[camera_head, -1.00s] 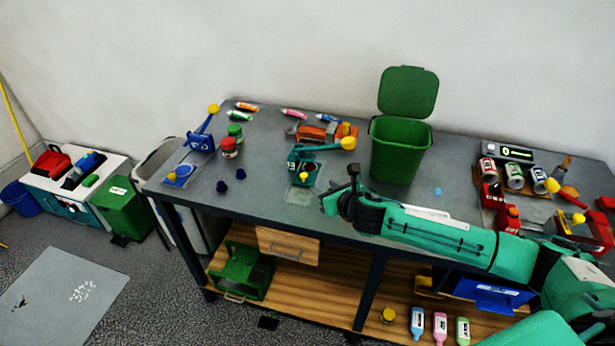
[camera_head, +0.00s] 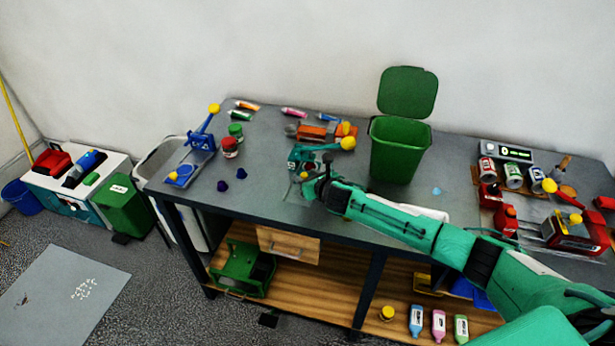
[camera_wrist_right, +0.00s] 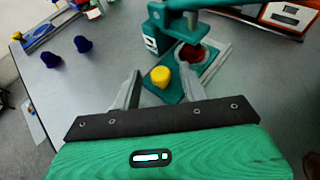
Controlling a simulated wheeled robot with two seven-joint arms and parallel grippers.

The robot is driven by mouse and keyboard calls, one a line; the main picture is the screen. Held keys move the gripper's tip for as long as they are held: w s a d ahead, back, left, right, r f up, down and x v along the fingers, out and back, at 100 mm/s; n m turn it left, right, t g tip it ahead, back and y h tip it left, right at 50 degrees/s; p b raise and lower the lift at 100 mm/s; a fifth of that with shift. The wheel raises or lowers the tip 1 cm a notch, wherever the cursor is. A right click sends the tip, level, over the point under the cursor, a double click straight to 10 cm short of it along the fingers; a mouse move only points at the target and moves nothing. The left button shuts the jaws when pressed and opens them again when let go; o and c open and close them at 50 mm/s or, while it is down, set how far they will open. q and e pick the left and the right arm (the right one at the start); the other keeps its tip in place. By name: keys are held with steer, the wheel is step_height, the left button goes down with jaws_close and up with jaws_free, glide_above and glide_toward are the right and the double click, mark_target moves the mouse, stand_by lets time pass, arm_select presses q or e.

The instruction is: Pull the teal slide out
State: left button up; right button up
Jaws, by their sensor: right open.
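The teal press (camera_head: 316,153) stands on the workbench with a lever ending in a yellow ball (camera_head: 348,143). In the right wrist view its teal slide (camera_wrist_right: 181,95) sticks out toward me, with a yellow knob (camera_wrist_right: 160,77) near its front end and a dark red round piece (camera_wrist_right: 192,54) farther back. My right gripper (camera_head: 307,184) is at the near side of the press. In the right wrist view its open fingers (camera_wrist_right: 161,74) lie either side of the yellow knob; I cannot tell whether they touch it. My left gripper is not in view.
A green bin (camera_head: 400,152) with its lid up stands right of the press. Orange (camera_head: 316,133) and blue (camera_head: 203,140) devices stand nearby. Two dark blue knobs (camera_head: 232,179) and red (camera_head: 229,148) and green (camera_head: 236,130) jars are to the left. The bench front edge lies below my arm.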

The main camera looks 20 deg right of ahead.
jaws_close()
steer(key=s+a+p, duration=0.1)
steer(key=s, duration=0.1)
steer(key=s+a+p, duration=0.1)
steer(key=s+a, duration=0.1)
steer(key=s+a+p, duration=0.1)
steer(key=s, duration=0.2)
steer(key=shift+s+a+p, duration=0.1)
steer(key=shift+a+p, duration=0.2)
steer(key=shift+a, duration=0.05)
steer(key=shift+a+f, duration=0.15)
steer(key=shift+f, duration=0.05)
steer(key=shift+s, duration=0.1)
steer(key=shift+c, duration=0.6)
jaws_free()
steer(key=shift+o, duration=0.6)
steer(key=shift+r, duration=0.15)
steer(key=shift+s, duration=0.15)
